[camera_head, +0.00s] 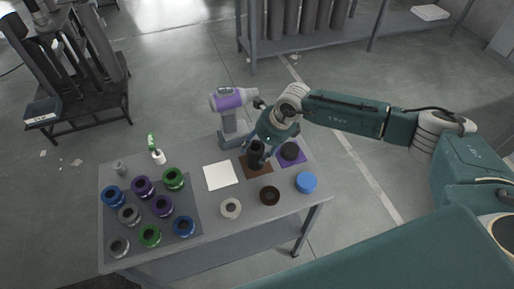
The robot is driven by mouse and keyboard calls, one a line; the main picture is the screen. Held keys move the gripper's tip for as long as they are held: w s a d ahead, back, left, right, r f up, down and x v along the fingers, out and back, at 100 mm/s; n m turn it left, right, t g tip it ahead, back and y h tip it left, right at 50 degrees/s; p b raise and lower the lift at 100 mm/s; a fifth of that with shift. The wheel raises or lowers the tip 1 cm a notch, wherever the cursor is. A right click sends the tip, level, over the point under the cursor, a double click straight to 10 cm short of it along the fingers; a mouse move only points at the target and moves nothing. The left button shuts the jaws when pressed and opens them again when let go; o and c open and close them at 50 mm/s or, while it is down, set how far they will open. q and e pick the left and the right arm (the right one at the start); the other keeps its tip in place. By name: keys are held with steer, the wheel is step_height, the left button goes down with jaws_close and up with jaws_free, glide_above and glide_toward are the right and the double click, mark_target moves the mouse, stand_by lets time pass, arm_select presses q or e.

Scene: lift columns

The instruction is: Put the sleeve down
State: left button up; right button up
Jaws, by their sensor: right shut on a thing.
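My right gripper (263,141) comes in from the right and points down over the table. It is shut on a dark sleeve (256,158), a short upright black cylinder. The sleeve is at the brown square mat (259,172); I cannot tell whether its lower end touches the mat. The gripper hides the top of the sleeve. My left gripper is not in view.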

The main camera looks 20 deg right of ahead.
steer(key=o, duration=1)
steer(key=shift+f, duration=0.1)
steer(key=shift+c, duration=0.2)
steer(key=o, duration=0.4)
steer(key=shift+o, duration=0.2)
steer(key=b+v, duration=0.3)
steer(key=v, duration=0.9)
steer(key=shift+r, duration=0.2)
steer(key=shift+a, duration=0.15)
